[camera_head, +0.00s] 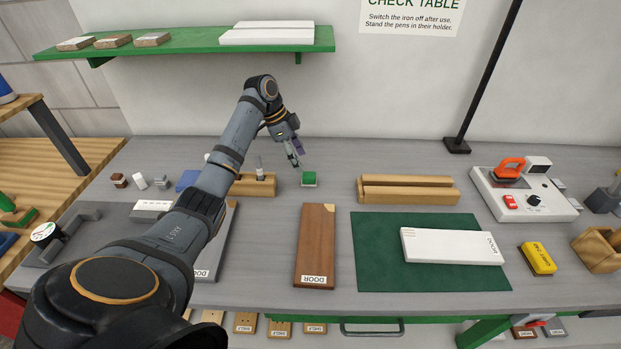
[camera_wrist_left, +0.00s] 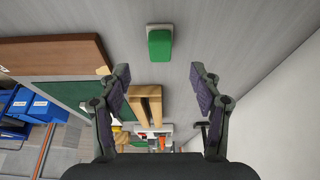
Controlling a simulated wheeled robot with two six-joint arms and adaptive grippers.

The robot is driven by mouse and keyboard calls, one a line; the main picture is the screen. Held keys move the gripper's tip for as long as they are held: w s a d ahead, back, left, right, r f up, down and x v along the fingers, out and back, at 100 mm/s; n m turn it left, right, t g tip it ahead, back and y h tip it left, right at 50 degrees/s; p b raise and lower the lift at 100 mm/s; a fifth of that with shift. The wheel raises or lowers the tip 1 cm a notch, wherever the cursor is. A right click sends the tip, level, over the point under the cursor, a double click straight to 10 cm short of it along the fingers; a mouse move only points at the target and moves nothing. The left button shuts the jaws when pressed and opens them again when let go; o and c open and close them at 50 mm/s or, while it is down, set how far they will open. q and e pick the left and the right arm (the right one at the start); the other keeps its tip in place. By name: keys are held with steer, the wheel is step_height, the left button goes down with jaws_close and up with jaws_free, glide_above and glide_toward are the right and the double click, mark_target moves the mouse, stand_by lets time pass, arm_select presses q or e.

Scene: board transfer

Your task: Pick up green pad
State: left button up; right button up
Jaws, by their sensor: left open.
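The green pad (camera_head: 309,178) is a small green block with a pale base, resting on the grey bench near the middle. In the left wrist view the green pad (camera_wrist_left: 160,43) lies ahead of the fingertips and between their lines, clear of both. My left gripper (camera_head: 294,160) is above the bench, just up and left of the pad in the head view. In the left wrist view my left gripper (camera_wrist_left: 160,72) has its fingers spread apart with nothing between them. My right gripper is not in view.
A brown board (camera_head: 316,240) lies in front of the pad. A wooden holder (camera_head: 252,186) stands left, and a slotted wooden block (camera_head: 408,190) stands right. A white board (camera_head: 450,246) lies on a green mat (camera_head: 375,270). A green shelf (camera_head: 190,47) hangs behind.

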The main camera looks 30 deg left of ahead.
mark_target(310, 174)
arm_select(q)
steer(key=x, duration=0.2)
steer(key=shift+w+f, duration=0.2)
steer(key=shift+f, duration=0.15)
steer(key=shift+w+f, duration=0.1)
steer(key=shift+f, duration=0.1)
steer(key=shift+d, duration=0.1)
steer(key=p+x, duration=0.1)
steer(key=x, duration=0.1)
steer(key=p+x, duration=0.1)
steer(key=x, duration=0.1)
steer(key=shift+d+f, duration=0.25)
steer(key=shift+d, duration=0.1)
steer(key=shift+f, duration=0.2)
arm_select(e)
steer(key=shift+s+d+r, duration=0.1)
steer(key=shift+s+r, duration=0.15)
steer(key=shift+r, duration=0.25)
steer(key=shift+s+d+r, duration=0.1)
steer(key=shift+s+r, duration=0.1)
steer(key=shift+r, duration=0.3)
arm_select(q)
steer(key=c, duration=1.1)
steer(key=shift+c, duration=0.2)
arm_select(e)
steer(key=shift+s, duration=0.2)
